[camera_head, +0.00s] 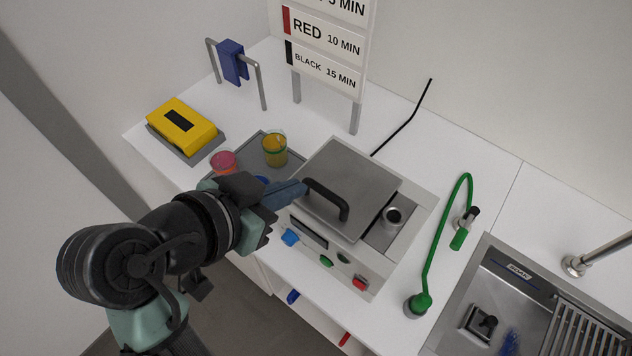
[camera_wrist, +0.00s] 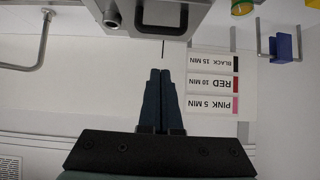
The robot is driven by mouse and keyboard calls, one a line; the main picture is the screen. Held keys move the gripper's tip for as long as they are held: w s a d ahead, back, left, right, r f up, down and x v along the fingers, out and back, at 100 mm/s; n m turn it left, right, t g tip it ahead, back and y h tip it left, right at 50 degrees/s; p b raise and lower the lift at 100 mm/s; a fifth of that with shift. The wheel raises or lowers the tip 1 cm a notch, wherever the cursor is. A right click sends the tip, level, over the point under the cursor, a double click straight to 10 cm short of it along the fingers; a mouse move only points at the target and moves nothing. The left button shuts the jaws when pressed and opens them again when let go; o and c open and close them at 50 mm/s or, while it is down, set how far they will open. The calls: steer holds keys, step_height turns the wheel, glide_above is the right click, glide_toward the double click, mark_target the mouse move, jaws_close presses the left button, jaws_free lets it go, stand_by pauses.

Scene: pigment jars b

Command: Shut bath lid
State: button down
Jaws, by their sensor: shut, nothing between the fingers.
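The bath (camera_head: 383,262) is a pale box on the white counter, with coloured knobs on its front. Its grey lid (camera_head: 352,170) lies over the top and looks flat, with a black handle (camera_head: 335,203) near its front edge. I cannot tell whether the lid is fully seated. My gripper (camera_head: 302,187) is shut and empty, its blue-grey fingertips at the left end of the handle; I cannot tell whether they touch. In the wrist view, my gripper (camera_wrist: 160,72) shows its fingers together, below the grey bath (camera_wrist: 190,12) at the top edge.
A pink jar (camera_head: 223,161) and a yellow jar (camera_head: 275,147) stand left of the bath. A yellow timer-like box (camera_head: 190,130) is farther left, and a sign (camera_head: 325,45) stands behind. A green hose (camera_head: 432,250) and a sink (camera_head: 520,285) are at the right.

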mark_target(314, 215)
steer(key=x, duration=0.2)
steer(key=f+p+x, duration=0.1)
steer(key=x, duration=0.2)
steer(key=s+p+x, duration=0.1)
steer(key=x, duration=0.2)
steer(key=shift+w+a+f, duration=0.15)
steer(key=shift+a+f, duration=0.05)
steer(key=shift+f, duration=0.3)
steer(key=shift+w+f, duration=0.1)
steer(key=shift+f, duration=0.4)
step_height(314, 215, down, 2)
steer(key=shift+a+f+b, duration=0.1)
steer(key=shift+a+b, duration=0.05)
steer(key=shift+b, duration=0.65)
steer(key=shift+s, duration=0.35)
